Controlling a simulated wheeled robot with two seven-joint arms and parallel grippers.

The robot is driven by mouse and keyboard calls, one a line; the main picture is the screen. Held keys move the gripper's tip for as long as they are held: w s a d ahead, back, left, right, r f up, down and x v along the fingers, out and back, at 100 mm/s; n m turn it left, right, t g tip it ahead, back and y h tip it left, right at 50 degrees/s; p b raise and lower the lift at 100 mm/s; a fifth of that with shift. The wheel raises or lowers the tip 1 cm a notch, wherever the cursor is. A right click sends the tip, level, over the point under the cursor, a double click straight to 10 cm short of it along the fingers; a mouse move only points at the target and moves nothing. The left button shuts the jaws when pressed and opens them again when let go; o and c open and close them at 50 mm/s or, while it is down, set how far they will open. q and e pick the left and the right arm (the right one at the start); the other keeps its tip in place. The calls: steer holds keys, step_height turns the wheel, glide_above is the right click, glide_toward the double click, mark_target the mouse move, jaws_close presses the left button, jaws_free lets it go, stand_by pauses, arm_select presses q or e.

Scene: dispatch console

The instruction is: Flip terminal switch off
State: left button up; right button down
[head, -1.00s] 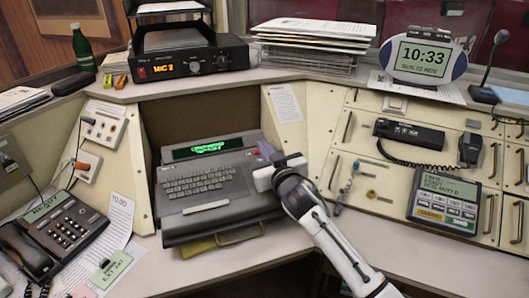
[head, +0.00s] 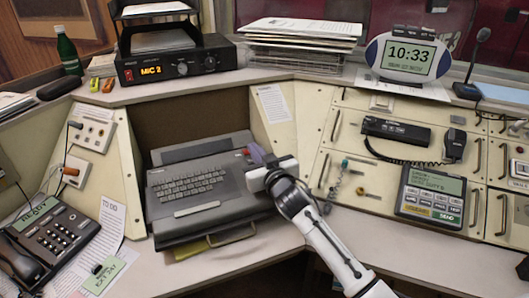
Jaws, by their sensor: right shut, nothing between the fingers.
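The terminal (head: 215,211) is a dark grey keyboard unit on the desk, left of centre. Its display strip (head: 196,150) is plain grey with no lit text. My right gripper (head: 260,160) is shut and empty at the terminal's upper right corner, beside the keyboard. A purple-grey piece shows at its tip, with a small red spot beside it. The terminal switch itself is hidden or too small to make out behind the gripper. My left gripper is out of view.
A desk phone (head: 50,236) and papers lie at the left. A radio unit (head: 174,64) with an orange display stands on the shelf behind. A handset (head: 397,132) and a keypad unit (head: 432,197) are on the right panel. The front right desk is clear.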

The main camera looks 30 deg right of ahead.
steer(key=r+p, duration=0.1)
steer(key=r, duration=0.1)
steer(key=r+p, duration=0.1)
steer(key=r, duration=0.1)
steer(key=shift+s+d+p, duration=0.1)
steer(key=shift+s+p, duration=0.1)
steer(key=shift+p, duration=0.2)
steer(key=s, duration=0.9)
steer(key=shift+a+r, duration=0.2)
steer(key=shift+a, duration=0.05)
steer(key=shift+s+r, duration=0.1)
steer(key=shift+s, duration=0.4)
